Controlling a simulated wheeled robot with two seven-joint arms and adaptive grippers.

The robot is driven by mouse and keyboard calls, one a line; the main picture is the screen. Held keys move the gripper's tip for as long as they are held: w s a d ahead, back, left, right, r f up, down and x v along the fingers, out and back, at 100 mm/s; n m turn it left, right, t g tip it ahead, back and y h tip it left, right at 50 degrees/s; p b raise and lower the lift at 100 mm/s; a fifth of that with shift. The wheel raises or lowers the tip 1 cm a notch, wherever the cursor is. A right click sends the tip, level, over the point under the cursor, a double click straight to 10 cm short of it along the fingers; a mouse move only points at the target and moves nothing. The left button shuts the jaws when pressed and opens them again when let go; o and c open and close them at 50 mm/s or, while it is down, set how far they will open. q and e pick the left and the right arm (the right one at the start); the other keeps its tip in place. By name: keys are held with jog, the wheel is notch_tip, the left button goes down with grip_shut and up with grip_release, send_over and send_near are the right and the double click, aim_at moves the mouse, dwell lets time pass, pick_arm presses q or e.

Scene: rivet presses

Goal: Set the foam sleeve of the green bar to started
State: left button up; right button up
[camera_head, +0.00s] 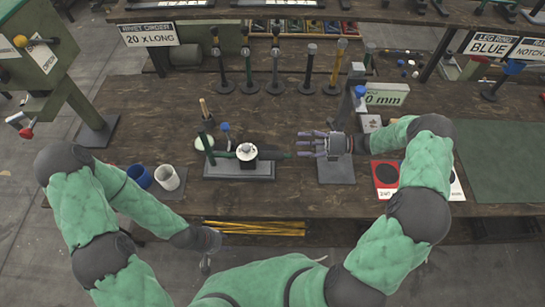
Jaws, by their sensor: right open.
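A dark green bar (273,155) lies level across a grey fixture (238,170) near the table's front middle. A round white-and-black part (247,152) sits around or in front of the bar at mid-length. I cannot make out a foam sleeve with certainty. My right gripper (302,145) is open, with its pale fingers pointing left, close to the bar's right end; I see nothing between them. My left gripper (206,264) hangs low in front of the table edge, away from the bar, small and dark; its finger opening is unclear.
A blue cup (139,176) and a white cup (167,178) stand left of the fixture. A press post (352,100) and its grey base (336,171) are by my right gripper. Upright rods (307,68) line the back. Yellow rods (255,229) lie below the table's front edge.

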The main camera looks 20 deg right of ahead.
jog(key=b, duration=0.7)
send_near(273, 154)
jog(key=x, duration=0.3)
jog(key=f+b+x, duration=0.1)
jog(key=x, duration=0.2)
jog(key=b+x, duration=0.1)
jog(key=x, duration=0.3)
jog(key=shift+w+f, duration=0.25)
jog(key=shift+f, duration=0.15)
grip_shut()
